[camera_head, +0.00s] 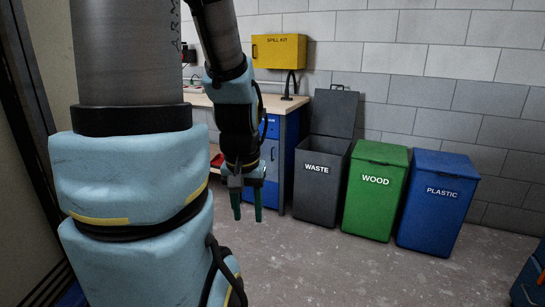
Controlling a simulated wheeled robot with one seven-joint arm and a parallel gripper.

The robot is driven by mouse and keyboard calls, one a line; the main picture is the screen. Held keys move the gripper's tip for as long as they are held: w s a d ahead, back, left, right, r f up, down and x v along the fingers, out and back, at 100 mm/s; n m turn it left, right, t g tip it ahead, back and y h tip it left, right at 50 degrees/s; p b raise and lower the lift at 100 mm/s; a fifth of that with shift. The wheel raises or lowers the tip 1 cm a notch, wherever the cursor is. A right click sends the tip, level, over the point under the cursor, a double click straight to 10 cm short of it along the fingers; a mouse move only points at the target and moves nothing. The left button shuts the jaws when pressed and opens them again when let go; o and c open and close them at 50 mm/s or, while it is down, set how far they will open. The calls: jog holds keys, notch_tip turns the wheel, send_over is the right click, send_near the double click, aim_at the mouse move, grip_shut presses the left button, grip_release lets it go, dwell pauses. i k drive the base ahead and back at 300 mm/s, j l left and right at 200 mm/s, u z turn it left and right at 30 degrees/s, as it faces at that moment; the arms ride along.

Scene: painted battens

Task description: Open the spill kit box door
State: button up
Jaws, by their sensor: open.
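The spill kit box (279,51) is a yellow wall box with "SPILL KIT" lettered on its front. It hangs on the grey block wall above the workbench, and its front looks closed. Part of its lower left is close behind my arm in the picture. My gripper (246,207) points down in the middle of the view, with two green fingers apart and nothing between them. It is well below the box in the picture and nearer to the camera.
A workbench (293,104) with a wooden top and blue drawers stands under the box. To its right are a grey waste bin (318,190) with its lid raised, a green wood bin (373,205) and a blue plastic bin (434,215). The floor (330,270) in front is clear.

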aim_at(277, 51)
jog(key=i, duration=2.15)
